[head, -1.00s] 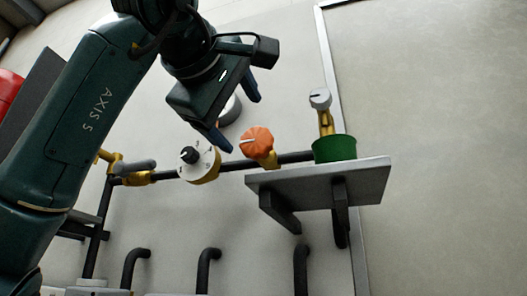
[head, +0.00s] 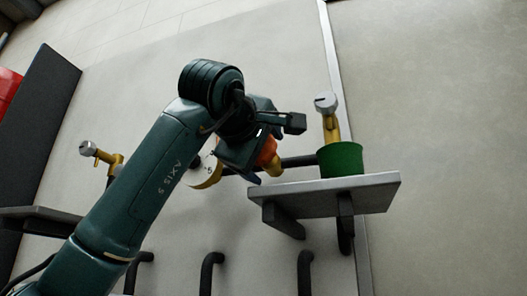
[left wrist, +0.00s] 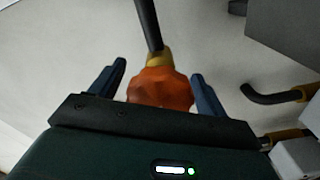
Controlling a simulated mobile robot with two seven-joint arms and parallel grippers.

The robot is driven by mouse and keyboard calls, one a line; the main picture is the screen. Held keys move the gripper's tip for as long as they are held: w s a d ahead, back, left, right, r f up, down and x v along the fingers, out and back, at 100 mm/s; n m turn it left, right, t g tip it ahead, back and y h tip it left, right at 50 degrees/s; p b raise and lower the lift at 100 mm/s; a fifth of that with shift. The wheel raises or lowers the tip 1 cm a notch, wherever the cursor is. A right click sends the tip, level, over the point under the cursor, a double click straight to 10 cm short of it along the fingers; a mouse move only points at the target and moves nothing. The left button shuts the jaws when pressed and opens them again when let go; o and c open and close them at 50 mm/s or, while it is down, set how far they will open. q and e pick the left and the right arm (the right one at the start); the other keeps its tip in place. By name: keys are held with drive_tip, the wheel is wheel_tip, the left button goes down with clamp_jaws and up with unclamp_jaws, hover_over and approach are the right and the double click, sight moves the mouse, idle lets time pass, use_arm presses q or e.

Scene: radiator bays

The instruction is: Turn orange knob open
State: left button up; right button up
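The orange knob (head: 267,154) is on the dark pipe, partly hidden behind my left gripper in the head view. In the left wrist view the orange knob (left wrist: 160,89) sits between the two blue fingers of my left gripper (left wrist: 156,80). The fingers are apart, with a gap on each side of the knob. In the head view the left gripper (head: 265,165) is right at the knob. My right gripper is not in view.
A grey shelf (head: 375,187) with a green pot (head: 341,159) is just right of the knob. A grey-capped brass valve (head: 327,108) rises behind the pot. A white dial (head: 204,173) is close on the left, partly covered by my arm. Another brass valve (head: 99,153) is farther left.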

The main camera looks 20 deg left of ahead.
use_arm(q)
drive_tip(key=c, duration=1)
drive_tip(key=shift+o, duration=0.2)
